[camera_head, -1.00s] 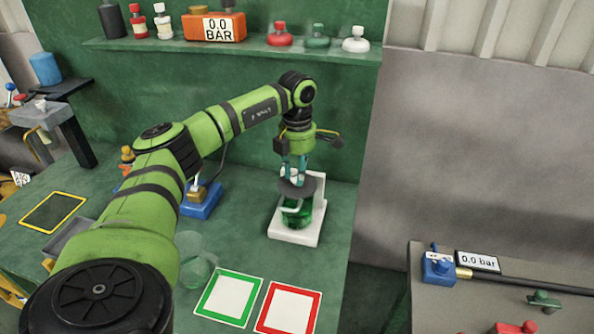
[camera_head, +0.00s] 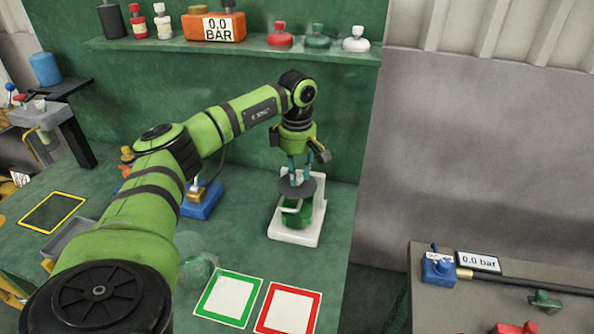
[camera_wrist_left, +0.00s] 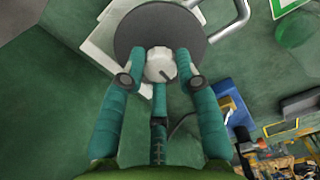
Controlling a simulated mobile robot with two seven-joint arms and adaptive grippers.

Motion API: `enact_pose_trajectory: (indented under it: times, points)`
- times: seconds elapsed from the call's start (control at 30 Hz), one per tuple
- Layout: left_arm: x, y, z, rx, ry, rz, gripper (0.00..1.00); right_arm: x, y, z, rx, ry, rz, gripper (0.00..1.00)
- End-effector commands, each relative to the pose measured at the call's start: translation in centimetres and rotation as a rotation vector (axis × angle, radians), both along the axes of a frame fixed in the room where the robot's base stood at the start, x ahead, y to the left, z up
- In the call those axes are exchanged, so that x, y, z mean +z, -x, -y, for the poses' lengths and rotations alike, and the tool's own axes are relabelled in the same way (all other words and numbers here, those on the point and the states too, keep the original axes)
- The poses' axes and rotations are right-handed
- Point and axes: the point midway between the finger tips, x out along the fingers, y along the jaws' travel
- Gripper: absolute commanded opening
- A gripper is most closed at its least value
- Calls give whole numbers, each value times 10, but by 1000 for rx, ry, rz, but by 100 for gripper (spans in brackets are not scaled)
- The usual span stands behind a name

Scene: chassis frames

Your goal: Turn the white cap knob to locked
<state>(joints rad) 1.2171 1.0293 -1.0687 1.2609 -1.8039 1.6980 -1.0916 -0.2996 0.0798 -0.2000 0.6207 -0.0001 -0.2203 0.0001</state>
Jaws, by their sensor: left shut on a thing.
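The white cap knob (camera_wrist_left: 159,65) sits at the centre of a round dark grey disc (camera_wrist_left: 135,30) in the left wrist view. The knob carries a dark mark pointing to the lower right of that picture. My left gripper (camera_wrist_left: 160,72) is shut on the knob, with teal fingers on either side of it. In the head view the left gripper (camera_head: 298,176) reaches straight down to the dark disc (camera_head: 297,187). Below the disc is a green vessel (camera_head: 297,214) with a pale handle, on a white stand (camera_head: 310,236). I see no readable locked marking. My right gripper is out of view.
A green-bordered card (camera_head: 228,298) and a red-bordered card (camera_head: 288,308) lie in front of the stand. A see-through green vessel (camera_head: 198,270) is left of them. A blue block (camera_head: 202,203) stands behind my arm. A shelf (camera_head: 240,47) runs above.

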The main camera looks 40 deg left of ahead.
Motion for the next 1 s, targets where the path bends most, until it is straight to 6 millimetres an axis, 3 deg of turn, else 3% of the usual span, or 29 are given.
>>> enact_pose_trajectory:
  times: [0.6,0.63,0.7,1.0]
  points:
    - [-2,1,1,-47,1,-5,0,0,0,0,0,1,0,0]
    - [-2,1,1,-47,1,-5,36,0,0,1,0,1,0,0]
    - [-1,1,1,-47,1,-5,56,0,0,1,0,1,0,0]
    - [0,0,0,-44,1,-2,56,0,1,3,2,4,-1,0]
